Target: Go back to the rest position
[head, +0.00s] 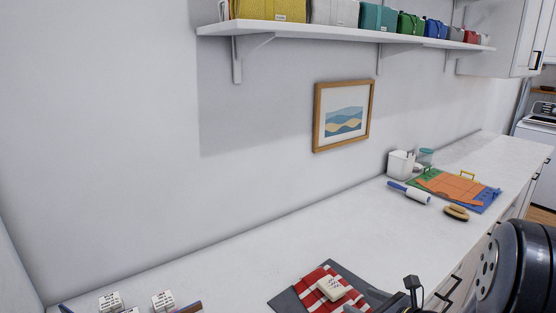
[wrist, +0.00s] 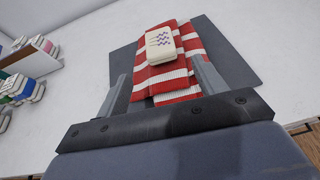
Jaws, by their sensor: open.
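My gripper (wrist: 160,72) is open, its two grey fingers apart on either side of a red-and-white striped folded cloth (wrist: 178,88) in the wrist view. I cannot tell whether the fingers touch the cloth. A cream block with small purple marks (wrist: 160,44) lies on the cloth. Both lie over a dark grey mat (wrist: 230,68). In the head view the cloth (head: 312,283), the block (head: 331,289) and the mat (head: 287,301) are at the bottom centre. My dark arm fills the lower right there and hides part of the counter front.
The white counter (head: 270,245) runs along the wall, bare in the middle. Farther right are a lint roller (head: 410,193), a brush (head: 456,212), a white container (head: 401,164) and coloured sheets (head: 480,196). A shelf (head: 330,33) with several bins hangs above. Small labelled blocks (head: 162,301) stand at lower left.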

